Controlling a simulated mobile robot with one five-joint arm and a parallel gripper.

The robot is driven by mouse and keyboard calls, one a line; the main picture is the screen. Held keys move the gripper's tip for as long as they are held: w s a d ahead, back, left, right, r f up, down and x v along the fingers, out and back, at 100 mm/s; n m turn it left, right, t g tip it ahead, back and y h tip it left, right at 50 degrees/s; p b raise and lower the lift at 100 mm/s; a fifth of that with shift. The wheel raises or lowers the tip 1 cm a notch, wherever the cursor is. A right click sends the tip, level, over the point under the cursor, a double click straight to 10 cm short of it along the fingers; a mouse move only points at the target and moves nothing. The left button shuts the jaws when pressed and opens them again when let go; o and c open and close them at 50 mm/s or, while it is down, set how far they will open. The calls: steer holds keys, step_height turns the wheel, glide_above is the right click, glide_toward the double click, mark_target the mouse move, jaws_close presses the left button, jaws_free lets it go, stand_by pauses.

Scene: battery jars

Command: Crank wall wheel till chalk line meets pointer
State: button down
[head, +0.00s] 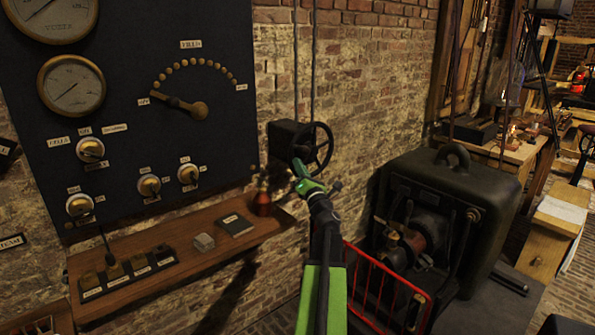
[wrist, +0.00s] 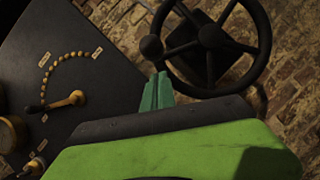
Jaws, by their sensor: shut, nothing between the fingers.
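The wall wheel (head: 322,148) is a dark spoked handwheel on a dark box (head: 283,141) fixed to the brick wall, right of the panel. It also shows large in the wrist view (wrist: 253,50), with a dark knob (wrist: 151,46) at its left rim. My gripper (head: 298,176) is just below and left of the wheel in the head view. In the wrist view its green fingers (wrist: 158,88) are shut together, empty, near the rim below that knob. I cannot tell whether they touch the wheel. I can make out neither the chalk line nor the pointer.
A dark panel (head: 130,125) with gauges and a brass lever (head: 185,104) is at left. A black machine (head: 450,205) stands at right behind a red rail (head: 385,285).

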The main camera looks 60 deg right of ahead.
steer(key=shift+s+d+r, duration=0.25)
steer(key=shift+r, duration=0.3)
steer(key=shift+s+d+r+p, duration=0.15)
steer(key=shift+r+p, duration=0.3)
steer(key=shift+s+d+r+p, duration=0.1)
steer(key=shift+r+p, duration=0.3)
steer(key=shift+p, duration=0.05)
steer(key=shift+f, duration=0.1)
